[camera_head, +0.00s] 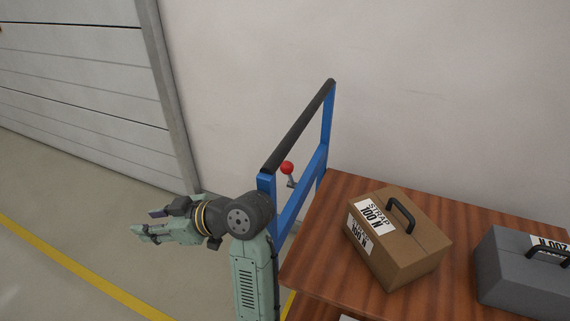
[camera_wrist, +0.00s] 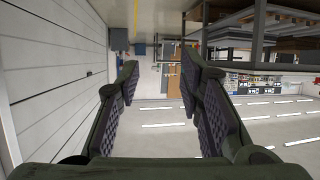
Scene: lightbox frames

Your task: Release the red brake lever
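The red brake lever (camera_head: 287,169) has a round red knob on a short metal stem. It stands at the blue frame of a cart, below the black handle bar (camera_head: 300,125), in the head view. My gripper (camera_head: 146,222) is to the left of the lever and apart from it, pointing left, away from the cart. In the wrist view my gripper (camera_wrist: 160,100) shows two padded fingers spread apart with nothing between them. The lever does not show in the wrist view.
A wooden cart top (camera_head: 330,222) carries a brown box (camera_head: 398,245) and a grey box (camera_head: 520,280), each with a black handle. A pale wall (camera_head: 430,90) stands behind the cart. A slatted door (camera_head: 80,90) is at the left. The floor below my gripper is clear.

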